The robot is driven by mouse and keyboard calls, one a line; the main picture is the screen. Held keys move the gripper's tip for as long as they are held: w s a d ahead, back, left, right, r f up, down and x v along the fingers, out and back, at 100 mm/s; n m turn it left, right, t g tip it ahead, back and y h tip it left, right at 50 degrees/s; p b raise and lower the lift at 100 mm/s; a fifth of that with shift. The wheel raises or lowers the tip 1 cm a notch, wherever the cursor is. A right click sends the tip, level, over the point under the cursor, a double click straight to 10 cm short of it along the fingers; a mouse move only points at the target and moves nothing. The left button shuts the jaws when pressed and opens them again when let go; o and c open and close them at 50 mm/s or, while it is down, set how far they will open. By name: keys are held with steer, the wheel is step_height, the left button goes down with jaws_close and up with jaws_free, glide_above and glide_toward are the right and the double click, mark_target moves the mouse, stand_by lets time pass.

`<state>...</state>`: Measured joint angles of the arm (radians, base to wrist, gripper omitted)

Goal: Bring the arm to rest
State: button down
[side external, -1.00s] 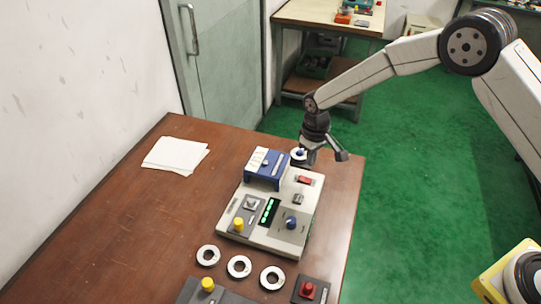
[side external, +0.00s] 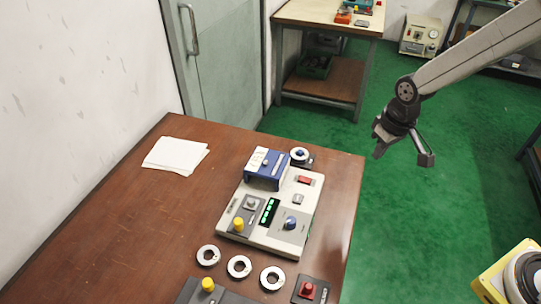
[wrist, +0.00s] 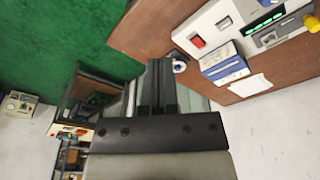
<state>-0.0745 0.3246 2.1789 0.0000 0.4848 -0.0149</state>
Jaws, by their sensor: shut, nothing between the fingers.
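My gripper (side external: 379,151) hangs in the air over the green floor, to the right of the table and clear of everything. Its fingers are shut and empty; in the wrist view the gripper (wrist: 160,66) shows them side by side. A white bearing ring (side external: 299,153) sits on a dark blue-topped post at the table's back right; it also shows in the wrist view (wrist: 179,66). Three more white rings lie in a row on the table near the front: a left one (side external: 208,255), a middle one (side external: 239,266) and a right one (side external: 272,278).
The brown table (side external: 130,225) carries a light grey control box (side external: 262,243) with a blue block (side external: 266,170) at its rear. White papers (side external: 176,154) lie at the left. A red-button box (side external: 310,291) stands at the front right. Open floor surrounds my gripper.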

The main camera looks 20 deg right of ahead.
steer(key=s+d+r+m, duration=0.1)
steer(key=s+d, duration=0.1)
steer(key=s, duration=0.8)
steer(key=shift+d+r+t, duration=0.25)
steer(key=shift+d+t, duration=0.15)
